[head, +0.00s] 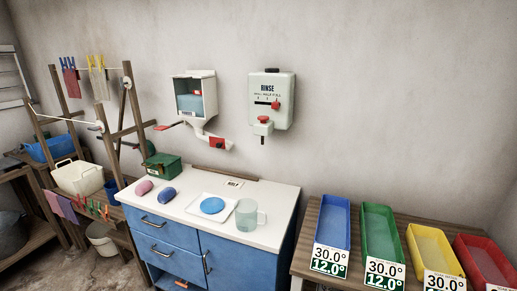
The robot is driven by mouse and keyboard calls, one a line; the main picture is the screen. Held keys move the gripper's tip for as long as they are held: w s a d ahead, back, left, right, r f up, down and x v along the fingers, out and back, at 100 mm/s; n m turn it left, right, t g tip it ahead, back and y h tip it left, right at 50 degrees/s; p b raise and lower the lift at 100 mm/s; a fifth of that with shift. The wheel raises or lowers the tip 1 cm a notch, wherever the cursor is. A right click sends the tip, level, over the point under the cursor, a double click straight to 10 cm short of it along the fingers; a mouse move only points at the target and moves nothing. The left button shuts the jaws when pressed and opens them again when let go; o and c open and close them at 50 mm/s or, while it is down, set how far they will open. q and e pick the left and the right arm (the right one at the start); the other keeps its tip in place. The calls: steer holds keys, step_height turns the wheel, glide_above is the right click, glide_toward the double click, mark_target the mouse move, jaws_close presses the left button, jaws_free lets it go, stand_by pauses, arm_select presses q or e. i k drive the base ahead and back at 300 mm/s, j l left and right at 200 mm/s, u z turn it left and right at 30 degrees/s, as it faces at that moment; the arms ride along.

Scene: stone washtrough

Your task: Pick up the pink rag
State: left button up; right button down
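A small rounded pink item (143,187), which looks like a bundled rag, lies on the white countertop (180,213) near its left edge. A similar dark blue bundle (166,195) lies just right of it, apart from it. A dull red cloth (71,83) hangs from blue pegs on the upper line of the wooden rack. Purple and pinkish cloths (65,208) hang on the lower line at the left. Neither of my grippers shows in the head view.
A white tray with a blue disc (212,205) and a clear mug (246,215) stand right of the bundles. A green box (162,165) sits behind them. Blue, green, yellow and red bins (332,222) stand on the right table.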

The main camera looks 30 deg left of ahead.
mark_target(144, 186)
steer(key=u, duration=2.1)
steer(key=k+j+z, duration=0.3)
steer(key=k, duration=0.2)
steer(key=k+z, duration=0.35)
steer(key=k, duration=0.2)
steer(key=u, duration=1.05)
steer(key=i+u, duration=0.25)
steer(key=i, duration=3.9)
